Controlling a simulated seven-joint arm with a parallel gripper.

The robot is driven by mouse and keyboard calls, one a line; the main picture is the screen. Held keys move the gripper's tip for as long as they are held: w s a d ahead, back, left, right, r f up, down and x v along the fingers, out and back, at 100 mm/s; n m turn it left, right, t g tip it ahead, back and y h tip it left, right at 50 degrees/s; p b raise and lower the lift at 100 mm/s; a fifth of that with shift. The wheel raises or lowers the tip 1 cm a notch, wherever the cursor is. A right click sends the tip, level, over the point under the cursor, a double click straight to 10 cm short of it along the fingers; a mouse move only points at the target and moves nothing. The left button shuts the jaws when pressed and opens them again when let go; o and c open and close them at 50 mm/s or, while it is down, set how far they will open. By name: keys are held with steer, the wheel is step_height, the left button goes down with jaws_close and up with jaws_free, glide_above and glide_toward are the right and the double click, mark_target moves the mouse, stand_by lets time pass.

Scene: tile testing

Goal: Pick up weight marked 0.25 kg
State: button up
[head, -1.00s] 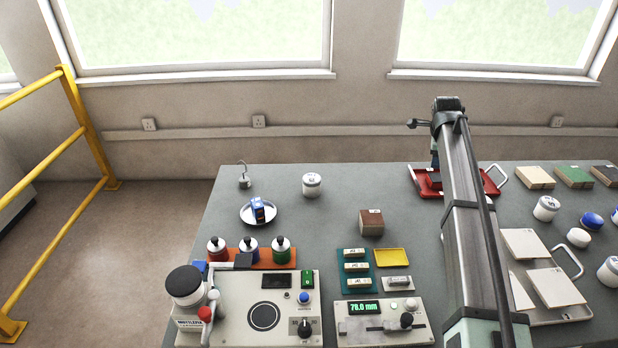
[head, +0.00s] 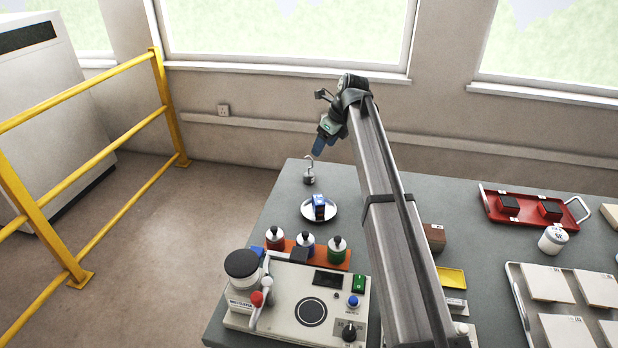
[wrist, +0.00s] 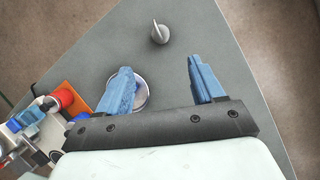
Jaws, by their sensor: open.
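A small grey weight with a hook on top (head: 309,178) stands upright at the back left corner of the bench. Its marking is too small to read. It also shows in the wrist view (wrist: 160,35), ahead of the fingers and between their lines. My gripper (head: 318,148) is above and just behind the hook in the head view. In the wrist view its two blue fingers (wrist: 160,68) are spread wide with nothing between the tips. I cannot tell the exact height gap to the weight.
A red tray (head: 490,210) is at right. The bench's left edge is close.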

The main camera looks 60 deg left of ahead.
steer(key=x, duration=0.8)
steer(key=shift+s+a+f, duration=0.2)
steer(key=shift+s+a, duration=0.05)
steer(key=shift+a+x, duration=0.15)
steer(key=shift+x, duration=1.15)
steer(key=shift+a+x, duration=0.15)
steer(key=shift+x, duration=1.2)
steer(key=shift+w+d+r, duration=0.1)
steer(key=shift+w, duration=0.05)
steer(key=shift+c, duration=0.3)
jaws_close()
